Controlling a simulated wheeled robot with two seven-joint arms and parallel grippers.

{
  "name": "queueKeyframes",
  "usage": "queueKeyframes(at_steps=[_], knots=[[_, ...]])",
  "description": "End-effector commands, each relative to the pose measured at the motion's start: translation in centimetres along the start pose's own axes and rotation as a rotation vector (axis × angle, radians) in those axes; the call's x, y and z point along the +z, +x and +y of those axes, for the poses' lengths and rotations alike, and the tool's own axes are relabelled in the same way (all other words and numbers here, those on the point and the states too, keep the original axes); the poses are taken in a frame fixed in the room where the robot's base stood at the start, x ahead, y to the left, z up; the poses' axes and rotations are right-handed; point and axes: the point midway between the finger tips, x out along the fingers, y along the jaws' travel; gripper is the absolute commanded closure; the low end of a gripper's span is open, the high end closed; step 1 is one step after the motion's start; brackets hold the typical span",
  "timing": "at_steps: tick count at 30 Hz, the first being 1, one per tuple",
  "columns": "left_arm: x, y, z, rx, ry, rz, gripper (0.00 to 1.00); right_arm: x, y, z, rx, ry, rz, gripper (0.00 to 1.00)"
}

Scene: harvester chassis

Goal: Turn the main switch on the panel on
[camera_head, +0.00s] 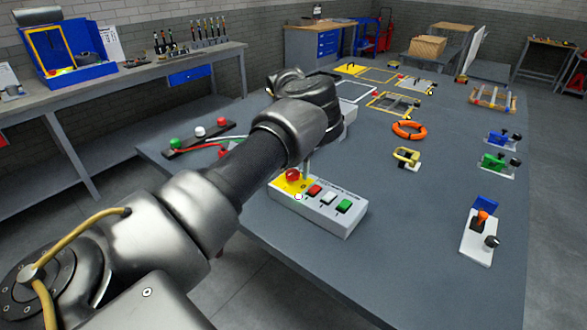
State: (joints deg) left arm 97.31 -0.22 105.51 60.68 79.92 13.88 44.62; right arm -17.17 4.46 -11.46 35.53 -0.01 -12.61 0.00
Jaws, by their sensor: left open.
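A light grey panel box (318,212) sits near the table's front edge. On its top are a round red knob (292,175) on a yellow plate, and red (314,191), white (329,198) and green (344,205) buttons in a row. I cannot read its lettering or tell which control is the main switch. My left arm reaches in from the lower left, its wrist over the table behind the panel. My left gripper (306,170) is open and points down just beside the red knob, mostly hidden by my wrist; I cannot tell whether it touches. My right gripper is out of view.
An orange ring (409,130) and a yellow clamp-like part (406,157) lie behind the panel. Green (495,160) and blue (503,138) fixtures line the right edge. The table between is clear.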

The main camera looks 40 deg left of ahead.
Motion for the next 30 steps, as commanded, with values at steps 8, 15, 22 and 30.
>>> queueKeyframes(at_steps=[8,15,22,30], knots=[[0.1,-1.9,0.0,0.0,-0.001,-0.003,0.38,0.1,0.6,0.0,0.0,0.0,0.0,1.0],[0.1,-6.9,0.0,-0.003,-0.001,-0.004,0.38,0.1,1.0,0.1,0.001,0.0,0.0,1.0],[0.1,-10.1,0.0,-0.002,0.0,-0.002,0.38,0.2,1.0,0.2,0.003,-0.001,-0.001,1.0],[0.0,-10.8,0.0,0.0,0.0,0.0,0.38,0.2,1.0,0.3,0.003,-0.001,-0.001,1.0]])
